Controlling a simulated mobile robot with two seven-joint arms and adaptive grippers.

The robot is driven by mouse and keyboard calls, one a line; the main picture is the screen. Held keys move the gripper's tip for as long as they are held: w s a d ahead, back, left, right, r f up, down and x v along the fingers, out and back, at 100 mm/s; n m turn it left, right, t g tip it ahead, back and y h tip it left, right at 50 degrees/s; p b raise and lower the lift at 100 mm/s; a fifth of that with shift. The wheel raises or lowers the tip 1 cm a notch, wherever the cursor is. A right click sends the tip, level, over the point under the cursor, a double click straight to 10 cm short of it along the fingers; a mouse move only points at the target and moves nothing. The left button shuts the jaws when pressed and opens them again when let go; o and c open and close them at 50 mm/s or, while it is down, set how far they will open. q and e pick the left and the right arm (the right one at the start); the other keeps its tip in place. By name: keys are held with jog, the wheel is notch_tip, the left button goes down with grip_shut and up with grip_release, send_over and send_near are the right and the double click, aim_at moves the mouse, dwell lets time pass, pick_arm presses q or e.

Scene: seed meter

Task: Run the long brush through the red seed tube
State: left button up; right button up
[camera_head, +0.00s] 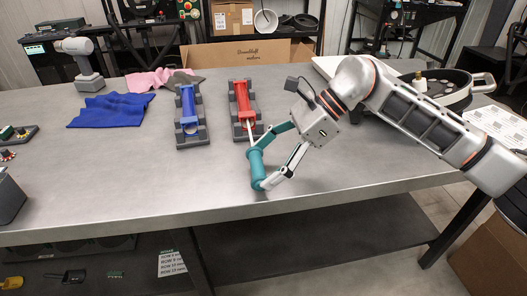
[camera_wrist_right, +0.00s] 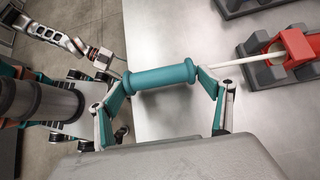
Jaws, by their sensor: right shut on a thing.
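The red seed tube (camera_head: 243,101) lies in a dark grey cradle (camera_head: 235,122) at the middle of the table. Its near end also shows in the right wrist view (camera_wrist_right: 297,46). My right gripper (camera_head: 257,164) is shut on the teal handle (camera_wrist_right: 160,77) of the long brush, in front of the red tube. The brush's pale rod (camera_wrist_right: 240,61) runs from the handle to the tube's near mouth. The rod's far end and any bristles are hidden, apparently inside the tube. What seems to be my left gripper (camera_wrist_right: 104,58) shows small in the right wrist view; its jaws are unclear.
A blue tube (camera_head: 188,107) lies in its own cradle left of the red one. A blue cloth (camera_head: 110,110) and a pink cloth (camera_head: 148,80) lie farther left. A round dark pan (camera_head: 440,88) stands at the right. The front middle of the table (camera_head: 150,190) is clear.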

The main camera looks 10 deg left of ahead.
aim_at(265, 177)
jog(key=shift+s+d+r+p, duration=0.1)
jog(key=shift+s+r+p, duration=0.1)
jog(key=shift+s, duration=0.2)
jog(key=shift+s+d+r+p, duration=0.1)
jog(key=shift+s+p, duration=0.1)
jog(key=shift+s, duration=0.15)
jog(key=shift+s+d+f+p, duration=0.1)
jog(key=shift+s+d+p, duration=0.1)
jog(key=shift+s+p, duration=0.35)
jog(key=shift+s+d+p, duration=0.2)
jog(key=shift+s, duration=0.55)
jog(key=shift+s+d, duration=0.15)
jog(key=shift+s, duration=0.25)
jog(key=shift+f, duration=0.1)
pick_arm(q)
jog(key=shift+s+d+r, duration=0.2)
jog(key=shift+r, duration=0.5)
pick_arm(e)
jog(key=shift+f, duration=0.1)
